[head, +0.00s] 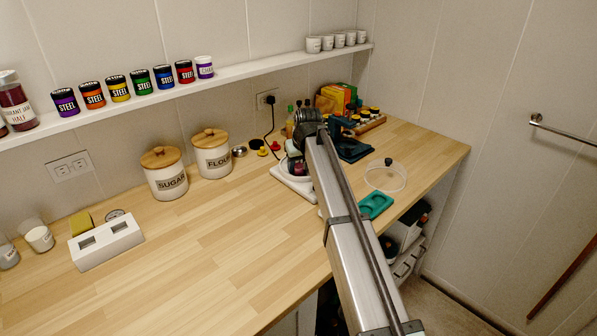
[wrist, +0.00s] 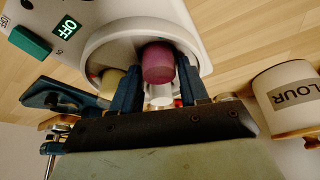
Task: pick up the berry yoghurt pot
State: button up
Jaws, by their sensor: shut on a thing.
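The berry yoghurt pot is a small maroon pot (wrist: 158,62) in the middle of the wrist view. My gripper (wrist: 157,77) has one dark blue finger on each side of it and is shut on it. The pot is over the round white pan (wrist: 95,62) of a kitchen scale; I cannot tell whether it touches the pan. In the head view a maroon patch of the pot (head: 299,168) shows beside my arm, which hides much of the scale (head: 292,186).
A white pot (wrist: 160,95) and a pale yellow pot (wrist: 109,79) are close to my fingers in the wrist view. The flour jar (head: 212,155) and sugar jar (head: 164,174) stand to the left. A green tray (head: 375,204) lies right of my arm.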

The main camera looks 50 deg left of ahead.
jog(key=shift+c, duration=0.9)
